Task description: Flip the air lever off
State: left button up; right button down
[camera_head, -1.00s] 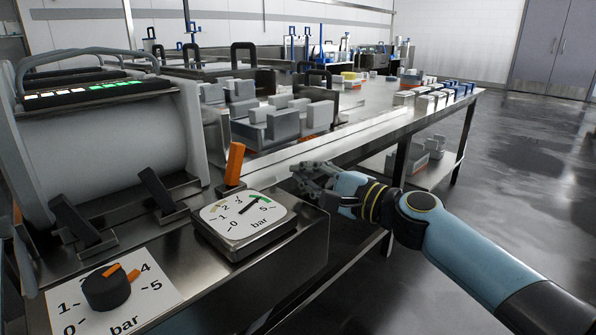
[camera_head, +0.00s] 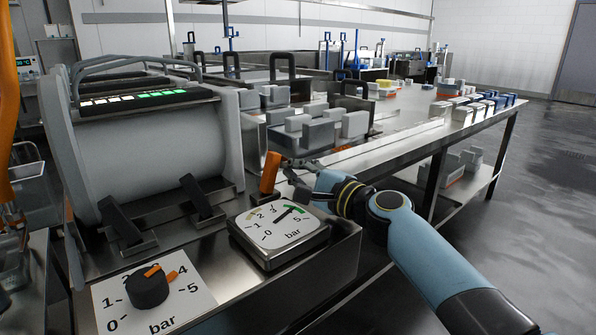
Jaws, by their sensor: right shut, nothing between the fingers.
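The orange air lever (camera_head: 270,173) stands nearly upright, leaning slightly right, on the press bench behind the square pressure gauge. The gauge (camera_head: 283,228) reads in bar, and its needle points up and right towards the green band. My right gripper (camera_head: 293,181) is shut and empty, just right of the lever, its fingertips close to it. I cannot tell whether they touch. My left gripper is not clearly in view.
A black dial with orange marks (camera_head: 149,288) sits front left on a white bar scale. The grey press drum (camera_head: 150,150) stands at the left behind dark clamps. Grey moulds (camera_head: 312,132) fill the bench behind the lever. Open floor lies right.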

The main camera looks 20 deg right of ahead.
aim_at(273, 162)
jog(key=shift+s+a+r+n, duration=0.1)
jog(key=shift+a+r+n, duration=0.2)
jog(key=shift+n, duration=0.5)
jog(key=shift+s+a+r+n, duration=0.1)
jog(key=shift+a+r+n, duration=0.25)
jog(key=shift+n, duration=0.35)
jog(key=n, duration=0.1)
jog(key=a+n, duration=0.1)
jog(key=r+n, duration=0.1)
jog(key=shift+s+a, duration=0.3)
pick_arm(q)
jog(key=shift+w+b, duration=0.3)
jog(key=shift+w, duration=0.4)
pick_arm(e)
jog(key=shift+s+a+n, duration=0.15)
jog(key=shift+a+n, duration=0.2)
jog(key=shift+n, duration=0.45)
pick_arm(q)
jog(key=shift+s, duration=0.3)
pick_arm(e)
jog(key=shift+r, duration=0.1)
